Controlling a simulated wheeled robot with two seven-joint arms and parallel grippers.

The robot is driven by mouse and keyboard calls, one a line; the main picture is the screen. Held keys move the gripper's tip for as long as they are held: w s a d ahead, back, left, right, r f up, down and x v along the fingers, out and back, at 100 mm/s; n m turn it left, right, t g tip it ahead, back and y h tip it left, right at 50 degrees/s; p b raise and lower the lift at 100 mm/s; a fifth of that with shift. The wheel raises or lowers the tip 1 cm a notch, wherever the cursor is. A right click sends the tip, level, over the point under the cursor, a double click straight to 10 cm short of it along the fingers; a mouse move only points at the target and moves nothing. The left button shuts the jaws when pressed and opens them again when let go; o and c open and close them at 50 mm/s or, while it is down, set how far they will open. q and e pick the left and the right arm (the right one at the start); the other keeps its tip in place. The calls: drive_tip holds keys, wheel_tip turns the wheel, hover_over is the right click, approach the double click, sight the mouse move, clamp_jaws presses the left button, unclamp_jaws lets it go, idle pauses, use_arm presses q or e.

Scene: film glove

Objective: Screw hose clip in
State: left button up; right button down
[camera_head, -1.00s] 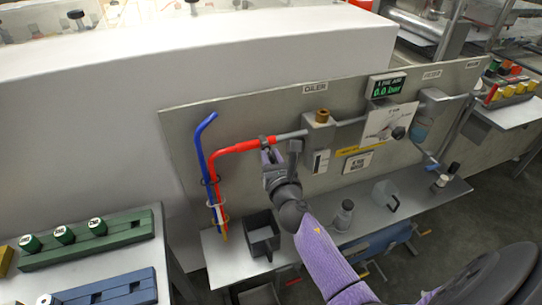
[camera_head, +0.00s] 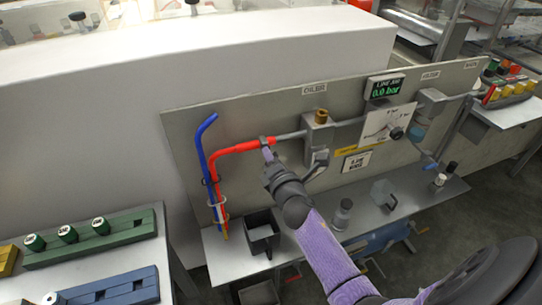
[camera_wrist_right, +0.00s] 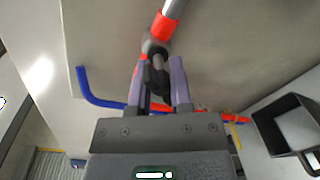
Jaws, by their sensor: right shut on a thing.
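The red hose (camera_head: 232,148) runs right along the panel and its end meets a grey pipe (camera_head: 291,135). The dark hose clip (camera_head: 264,141) sits around the red hose near that end. In the right wrist view the clip (camera_wrist_right: 154,46) shows as a grey band with a dark screw head (camera_wrist_right: 158,78) below it. My right gripper (camera_head: 268,155) is at the clip, its lilac fingers pointing up at it. In the right wrist view the gripper (camera_wrist_right: 160,92) is shut on the screw head, one finger on each side. My left gripper is out of view.
Blue hose (camera_head: 203,150) hangs left of the red one. A black bin (camera_head: 262,232) stands on the shelf below, with a bottle (camera_head: 343,213) and jug (camera_head: 384,194) to the right. The panel (camera_head: 190,120) carries an oiler (camera_head: 320,135) and a 0.0 bar display (camera_head: 386,88).

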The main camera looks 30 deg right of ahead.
drive_tip(key=m+p, duration=0.1)
drive_tip(key=m, duration=0.4)
drive_tip(key=shift+s+f+y, duration=0.1)
drive_tip(key=shift+f+y, duration=0.05)
drive_tip(key=shift+y, duration=0.15)
drive_tip(key=m+p, duration=0.1)
drive_tip(key=m, duration=0.5)
drive_tip(key=shift+y, duration=0.3)
drive_tip(key=m+p, duration=0.1)
drive_tip(key=m, duration=0.4)
drive_tip(key=shift+f+t, duration=0.15)
drive_tip(key=shift+t, duration=0.25)
drive_tip(key=m, duration=0.5)
drive_tip(key=shift+m, duration=0.4)
drive_tip(key=m, duration=0.5)
drive_tip(key=shift+a+f+t, duration=0.1)
drive_tip(key=shift+t, duration=0.2)
drive_tip(key=m+b, duration=0.1)
drive_tip(key=m, duration=0.6)
drive_tip(key=m+h, duration=0.1)
drive_tip(key=m, duration=0.4)
drive_tip(key=shift+m+b, duration=0.4)
drive_tip(key=m+b, duration=0.1)
drive_tip(key=m, duration=0.5)
drive_tip(key=shift+h, duration=0.3)
